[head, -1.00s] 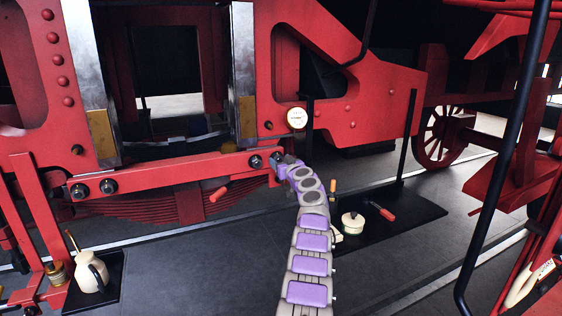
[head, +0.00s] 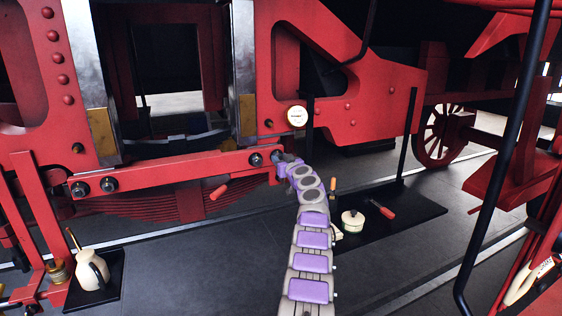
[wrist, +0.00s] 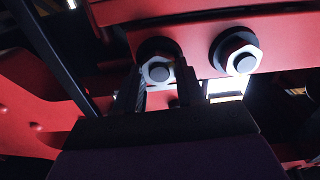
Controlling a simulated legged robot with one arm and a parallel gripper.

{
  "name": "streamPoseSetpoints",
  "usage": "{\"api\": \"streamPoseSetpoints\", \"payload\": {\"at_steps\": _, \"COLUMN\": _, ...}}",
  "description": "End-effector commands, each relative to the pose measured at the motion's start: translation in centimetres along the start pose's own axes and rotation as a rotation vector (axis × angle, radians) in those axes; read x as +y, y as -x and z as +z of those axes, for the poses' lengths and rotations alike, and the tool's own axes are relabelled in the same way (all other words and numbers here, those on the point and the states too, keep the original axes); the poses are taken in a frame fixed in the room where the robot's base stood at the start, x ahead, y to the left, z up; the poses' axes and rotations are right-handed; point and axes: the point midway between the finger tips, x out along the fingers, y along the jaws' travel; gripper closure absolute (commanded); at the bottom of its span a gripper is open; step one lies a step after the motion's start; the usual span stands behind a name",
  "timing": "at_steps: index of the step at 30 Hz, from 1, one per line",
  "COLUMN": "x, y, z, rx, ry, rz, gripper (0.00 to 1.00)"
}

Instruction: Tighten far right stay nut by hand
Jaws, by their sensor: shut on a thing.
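The red stay bar (head: 180,170) runs across the frame, with one pair of dark nuts at its left end and another pair at its right end. My gripper (head: 279,157) is at the bar's far right end and covers the far right stay nut in the head view. In the wrist view, my gripper (wrist: 159,82) has its two fingers on either side of this pale hex stay nut (wrist: 158,71), shut on it. The neighbouring nut (wrist: 243,61) is free in the wrist view; it also shows left of my gripper in the head view (head: 256,160).
A round white gauge (head: 297,116) is just above right of my gripper. A dark mat (head: 410,213) on the floor holds a cream pot (head: 352,221) and a red-handled tool (head: 380,209). A cream jug (head: 92,270) stands at lower left. A black rail (head: 500,170) crosses the right side.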

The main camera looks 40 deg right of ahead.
Motion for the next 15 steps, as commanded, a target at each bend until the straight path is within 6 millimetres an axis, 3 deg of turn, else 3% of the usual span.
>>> {"api": "streamPoseSetpoints", "payload": {"at_steps": 15, "x": 0.3, "y": 0.07, "z": -0.04, "rx": 0.001, "ry": -0.124, "rz": 0.004, "gripper": 0.92}}
